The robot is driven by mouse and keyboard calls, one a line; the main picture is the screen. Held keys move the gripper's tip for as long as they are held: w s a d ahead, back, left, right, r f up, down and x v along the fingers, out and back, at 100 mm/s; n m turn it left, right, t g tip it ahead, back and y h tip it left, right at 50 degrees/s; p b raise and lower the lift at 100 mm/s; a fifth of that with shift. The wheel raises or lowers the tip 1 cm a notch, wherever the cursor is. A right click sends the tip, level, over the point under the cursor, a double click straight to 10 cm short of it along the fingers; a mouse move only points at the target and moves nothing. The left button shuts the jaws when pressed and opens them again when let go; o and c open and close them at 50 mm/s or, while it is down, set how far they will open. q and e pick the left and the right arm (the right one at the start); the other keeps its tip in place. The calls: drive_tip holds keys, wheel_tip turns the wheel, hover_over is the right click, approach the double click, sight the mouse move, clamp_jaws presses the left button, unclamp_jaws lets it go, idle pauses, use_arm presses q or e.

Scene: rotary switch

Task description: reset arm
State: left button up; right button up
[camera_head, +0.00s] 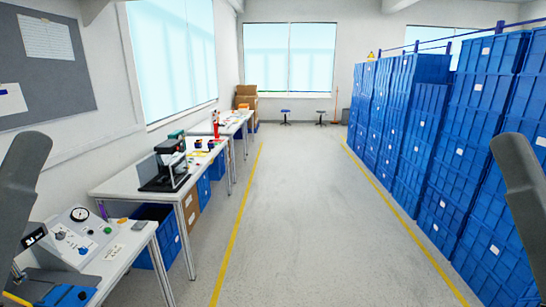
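My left arm (20,185) shows as a grey link at the left edge, and my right arm (522,185) as a grey link at the right edge. Neither gripper is in the picture. The arm links are apart from the box in the picture.
White tables (130,183) line the left wall, with a black machine (163,172) on the middle one. Blue bins (155,222) stand under them. Tall stacks of blue crates (470,130) fill the right side. The grey floor (300,220) between the yellow lines is clear.

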wheel_tip(320, 180, up, 35)
drive_tip(key=p, duration=3.2)
wheel_tip(320, 180, down, 61)
drive_tip(key=b, duration=6.1)
drive_tip(key=shift+f, duration=0.15)
